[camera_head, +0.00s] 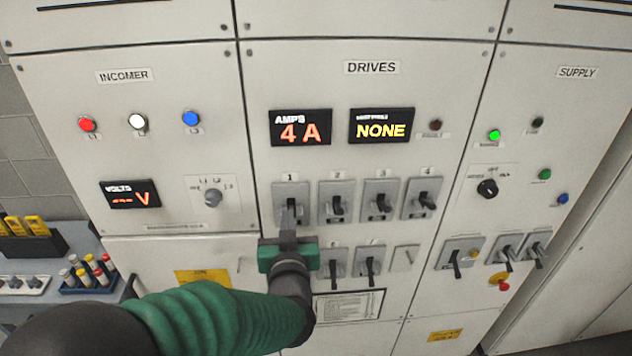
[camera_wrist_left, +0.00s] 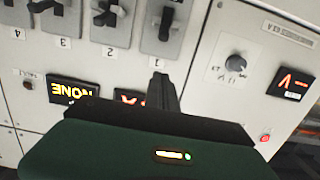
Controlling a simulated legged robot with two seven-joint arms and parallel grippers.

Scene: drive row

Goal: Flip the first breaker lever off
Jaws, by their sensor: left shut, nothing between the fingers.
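The first breaker lever, on the grey plate (camera_head: 279,190) labelled 1 under DRIVES, is largely hidden behind my left gripper (camera_head: 289,213) in the head view. In the wrist view, which is upside down, the lever (camera_wrist_left: 166,24) shows as a dark handle on its plate. Levers 2 (camera_head: 338,207), 3 (camera_head: 382,203) and 4 (camera_head: 425,201) stand in the same row. My right gripper is not in view.
The AMPS display (camera_head: 300,127) reads 4 A, and the display beside it (camera_head: 381,125) reads NONE. More levers (camera_head: 370,266) sit in a row below. A rotary knob (camera_head: 212,198) is on the INCOMER panel. A tool shelf (camera_head: 75,310) stands at the lower left.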

